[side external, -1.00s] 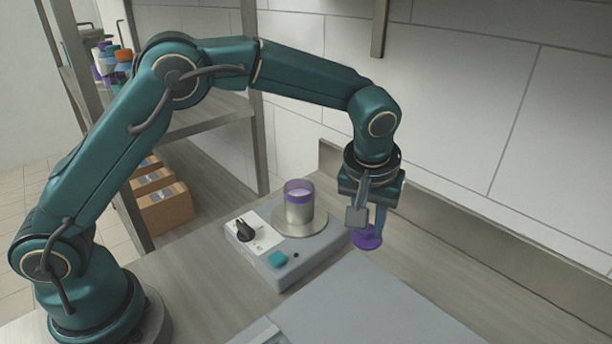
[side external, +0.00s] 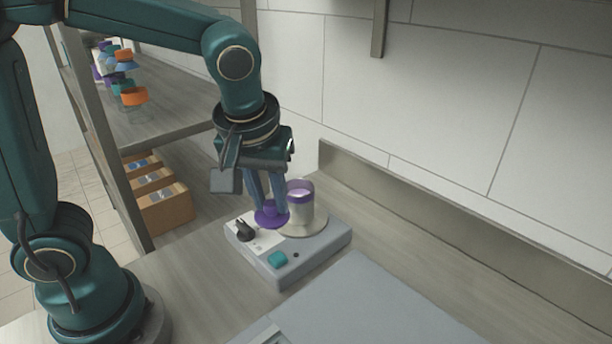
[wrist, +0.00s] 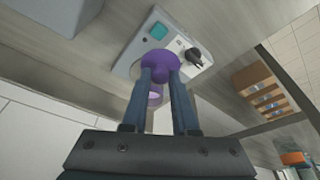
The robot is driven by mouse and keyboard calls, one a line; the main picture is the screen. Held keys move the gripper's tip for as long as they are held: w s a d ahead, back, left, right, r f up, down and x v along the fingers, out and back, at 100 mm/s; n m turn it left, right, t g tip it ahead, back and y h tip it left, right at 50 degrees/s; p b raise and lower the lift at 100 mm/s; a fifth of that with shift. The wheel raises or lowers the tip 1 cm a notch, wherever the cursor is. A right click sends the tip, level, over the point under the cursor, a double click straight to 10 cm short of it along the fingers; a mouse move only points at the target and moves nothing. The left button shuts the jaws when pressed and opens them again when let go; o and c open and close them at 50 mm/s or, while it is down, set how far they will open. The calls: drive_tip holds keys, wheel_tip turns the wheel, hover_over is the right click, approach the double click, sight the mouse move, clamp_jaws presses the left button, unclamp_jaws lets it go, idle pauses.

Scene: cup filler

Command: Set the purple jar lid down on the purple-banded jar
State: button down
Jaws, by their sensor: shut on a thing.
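The purple jar lid (side external: 271,216) is held by its knob between the fingers of my gripper (side external: 268,200). In the side view the lid overlaps the left edge of the purple-banded jar (side external: 302,212); the two look apart, with the lid toward the camera side. The jar is clear with a purple band near the top and pale contents, and stands upright on the round plate (side external: 313,232) of a grey machine (side external: 318,254). In the wrist view the lid (wrist: 160,66) is at the fingertips (wrist: 161,76) and the jar (wrist: 155,97) shows partly between the fingers.
The machine has a black knob (side external: 244,230) and a teal button (side external: 278,258). Shelves at the left hold bottles with coloured caps and cardboard boxes (side external: 163,205). A grey mat (side external: 385,305) lies bare in front, and the counter to the right is clear.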

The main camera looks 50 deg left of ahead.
drive_tip(key=s+a+r+n, duration=0.15)
drive_tip(key=s+a, duration=0.25)
drive_tip(key=s, duration=0.4)
hover_over(299, 202)
drive_tip(key=w+a, duration=0.1)
drive_tip(key=a, duration=0.1)
drive_tip(key=shift+w+d+f+n, duration=0.1)
drive_tip(key=shift+w+f+n, duration=0.05)
drive_tip(key=shift+f, duration=0.6)
drive_tip(key=shift+w+d+f+n, duration=0.1)
drive_tip(key=shift+f, duration=0.6)
drive_tip(key=shift+f, duration=0.1)
drive_tip(key=c, duration=0.7)
unclamp_jaws()
drive_tip(key=shift+f, duration=0.1)
